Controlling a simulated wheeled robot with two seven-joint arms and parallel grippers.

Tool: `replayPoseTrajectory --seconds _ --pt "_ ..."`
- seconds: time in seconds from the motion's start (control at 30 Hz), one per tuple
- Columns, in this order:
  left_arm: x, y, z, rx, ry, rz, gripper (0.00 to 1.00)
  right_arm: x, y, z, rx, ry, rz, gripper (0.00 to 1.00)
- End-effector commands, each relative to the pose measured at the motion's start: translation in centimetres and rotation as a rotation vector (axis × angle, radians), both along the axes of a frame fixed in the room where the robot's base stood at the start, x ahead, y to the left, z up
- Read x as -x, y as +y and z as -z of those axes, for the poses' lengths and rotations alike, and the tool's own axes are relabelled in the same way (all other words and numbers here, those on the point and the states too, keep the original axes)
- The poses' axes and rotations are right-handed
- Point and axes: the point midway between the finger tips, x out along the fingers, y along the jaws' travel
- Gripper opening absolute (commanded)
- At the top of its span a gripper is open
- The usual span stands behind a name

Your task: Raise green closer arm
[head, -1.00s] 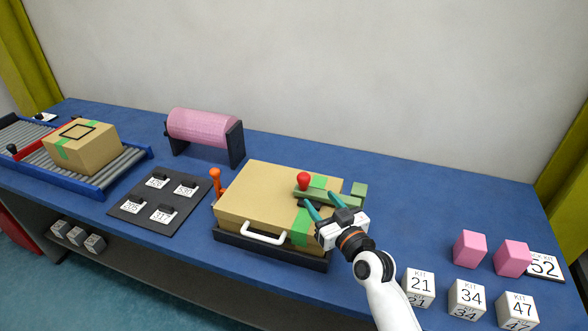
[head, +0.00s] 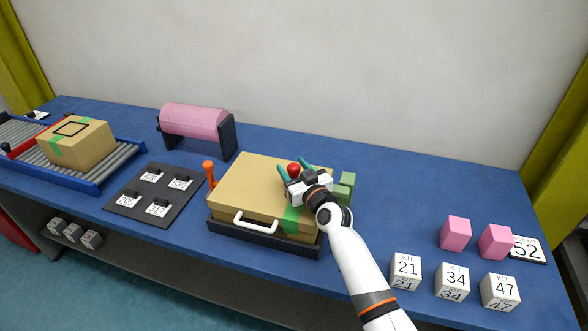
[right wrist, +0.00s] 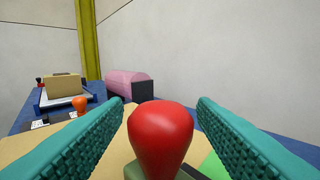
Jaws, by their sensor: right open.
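The green closer arm lies low over the right part of the cardboard box (head: 243,176). Its red knob (head: 294,169) stands up between my right gripper's fingers. My right gripper (head: 296,170) is open, with teal fingers on either side of the knob. In the right wrist view the red knob (right wrist: 160,135) is between the two fingers, with a visible gap on each side. A green post (head: 346,187) stands right of the box. Most of the arm's green bar is hidden behind my gripper in the head view. My left gripper is not in view.
The box sits in a black tray (head: 262,239) with a white handle (head: 255,222). An orange knob (head: 208,167) stands at its left. A pink roller (head: 194,120) is behind. Pink blocks (head: 455,232) and numbered white cubes (head: 405,270) are on the right.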

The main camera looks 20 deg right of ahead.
Motion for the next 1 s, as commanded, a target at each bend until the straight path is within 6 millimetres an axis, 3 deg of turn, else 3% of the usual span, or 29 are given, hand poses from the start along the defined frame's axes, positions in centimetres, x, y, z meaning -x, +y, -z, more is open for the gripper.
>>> replayPoseTrajectory --seconds 0.03,0.37,0.67,1.0 --pt "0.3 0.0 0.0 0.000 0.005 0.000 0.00 0.0 0.0 0.0 0.000 0.000 0.000 0.52" --pt "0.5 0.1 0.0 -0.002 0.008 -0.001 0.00 0.0 0.0 0.0 0.000 0.000 0.000 0.00" --pt "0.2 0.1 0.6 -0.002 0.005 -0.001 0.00 0.1 -0.1 -0.1 -0.018 -0.014 0.000 0.00" --pt "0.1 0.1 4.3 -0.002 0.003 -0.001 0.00 0.8 -1.2 -2.3 -0.179 -0.126 0.000 0.00"
